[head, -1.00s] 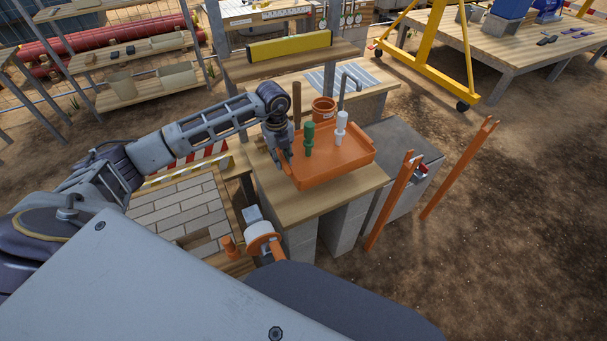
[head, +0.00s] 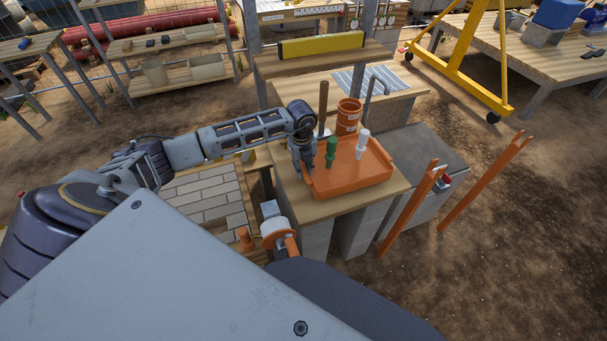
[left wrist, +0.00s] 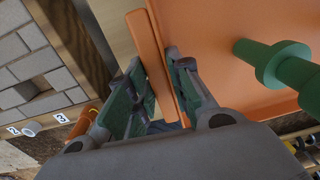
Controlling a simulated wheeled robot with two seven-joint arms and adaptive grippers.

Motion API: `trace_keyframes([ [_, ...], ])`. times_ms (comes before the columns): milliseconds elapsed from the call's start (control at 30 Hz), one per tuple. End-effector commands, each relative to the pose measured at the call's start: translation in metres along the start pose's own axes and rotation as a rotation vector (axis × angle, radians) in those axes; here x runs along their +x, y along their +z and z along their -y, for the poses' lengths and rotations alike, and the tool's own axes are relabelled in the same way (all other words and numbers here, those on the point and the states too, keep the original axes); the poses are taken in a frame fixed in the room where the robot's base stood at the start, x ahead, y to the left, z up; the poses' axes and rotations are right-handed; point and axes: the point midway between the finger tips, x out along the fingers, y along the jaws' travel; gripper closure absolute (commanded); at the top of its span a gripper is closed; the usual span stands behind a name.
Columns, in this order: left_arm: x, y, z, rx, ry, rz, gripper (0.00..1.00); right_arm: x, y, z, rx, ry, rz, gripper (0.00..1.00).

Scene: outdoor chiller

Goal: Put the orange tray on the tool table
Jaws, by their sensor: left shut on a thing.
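The orange tray (head: 368,182) is on or just above the wooden tabletop (head: 330,212), and looks about level. The contact underneath is hidden. A green peg-like piece (head: 331,152) and a white one (head: 362,144) stand upright on it. My left gripper (head: 308,177) is at the tray's left end. In the left wrist view the left gripper (left wrist: 158,85) has its fingers on both sides of the orange rim strip (left wrist: 150,58), with the green piece (left wrist: 285,68) to the right. My right gripper is not in view.
An orange-brown pot (head: 348,116) and a wooden handle (head: 323,108) stand behind the tray. A grey box (head: 425,155) and two orange posts (head: 485,193) are to the right. A brick panel (head: 210,198) lies to the left. A shelf with a yellow level (head: 322,43) is behind.

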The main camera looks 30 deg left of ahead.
Motion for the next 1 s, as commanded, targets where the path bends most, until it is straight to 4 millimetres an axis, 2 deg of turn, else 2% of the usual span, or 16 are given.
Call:
trace_keyframes([
  [300,0.028,0.000,0.000,-0.001,-0.003,0.000,1.00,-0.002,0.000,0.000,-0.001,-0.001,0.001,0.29],
  [600,0.031,0.000,-0.001,0.000,-0.002,0.000,1.00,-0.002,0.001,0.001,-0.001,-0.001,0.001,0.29],
  [633,0.033,0.000,-0.002,0.000,0.002,-0.001,0.75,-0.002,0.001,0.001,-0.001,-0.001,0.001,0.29],
  [767,0.032,0.000,-0.002,0.000,0.001,0.000,0.58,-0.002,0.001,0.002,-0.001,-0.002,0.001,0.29],
  [1000,0.032,0.000,-0.001,0.000,0.001,0.000,0.57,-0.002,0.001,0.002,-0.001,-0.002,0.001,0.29],
])
